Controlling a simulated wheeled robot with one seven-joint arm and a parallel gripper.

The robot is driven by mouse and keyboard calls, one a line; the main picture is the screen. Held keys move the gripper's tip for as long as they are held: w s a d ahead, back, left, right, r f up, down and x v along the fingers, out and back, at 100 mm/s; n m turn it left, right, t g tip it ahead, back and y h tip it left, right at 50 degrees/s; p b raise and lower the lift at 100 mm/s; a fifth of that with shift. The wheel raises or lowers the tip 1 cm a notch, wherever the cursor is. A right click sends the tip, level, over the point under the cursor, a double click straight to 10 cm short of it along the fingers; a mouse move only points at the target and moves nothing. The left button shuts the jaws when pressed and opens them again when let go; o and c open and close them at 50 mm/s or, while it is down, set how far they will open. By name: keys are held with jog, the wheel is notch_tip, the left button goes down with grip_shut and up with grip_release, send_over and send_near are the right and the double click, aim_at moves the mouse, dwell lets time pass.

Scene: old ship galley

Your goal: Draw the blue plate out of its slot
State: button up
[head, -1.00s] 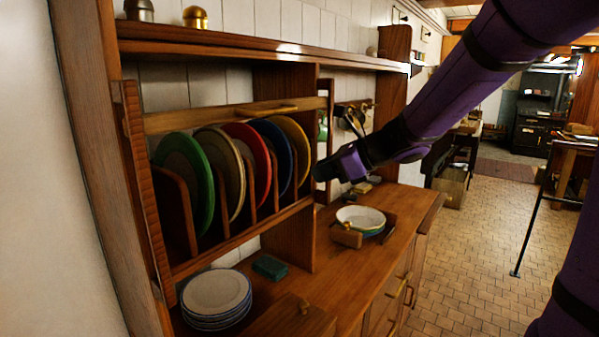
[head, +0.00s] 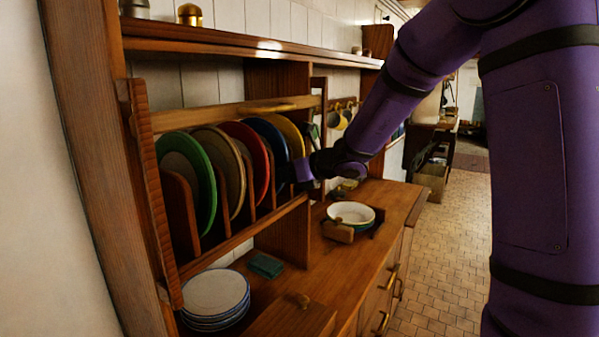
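The blue plate (head: 270,142) stands upright in the wooden plate rack (head: 240,245), between the red plate (head: 246,152) and the yellow plate (head: 291,138). Only its curved front rim and part of its face show. My gripper (head: 296,172) is at the right end of the rack, in front of the blue and yellow plates' near edges. Its fingertips are small and dark here, and I cannot tell whether they are open or touch a plate.
A green plate (head: 207,175) and a brown plate (head: 233,170) stand further left in the rack. A shelf (head: 250,45) runs above the rack.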

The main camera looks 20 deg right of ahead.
jog(key=shift+x, duration=0.8)
grip_shut()
jog(key=shift+s+d+r, duration=0.1)
jog(key=shift+s+d, duration=0.5)
jog(key=shift+s, duration=0.2)
jog(key=shift+s+d+r, duration=0.1)
jog(key=shift+s+d, duration=0.55)
jog(key=shift+s, duration=0.1)
jog(key=o, duration=0.7)
grip_release()
jog(key=shift+f, duration=0.1)
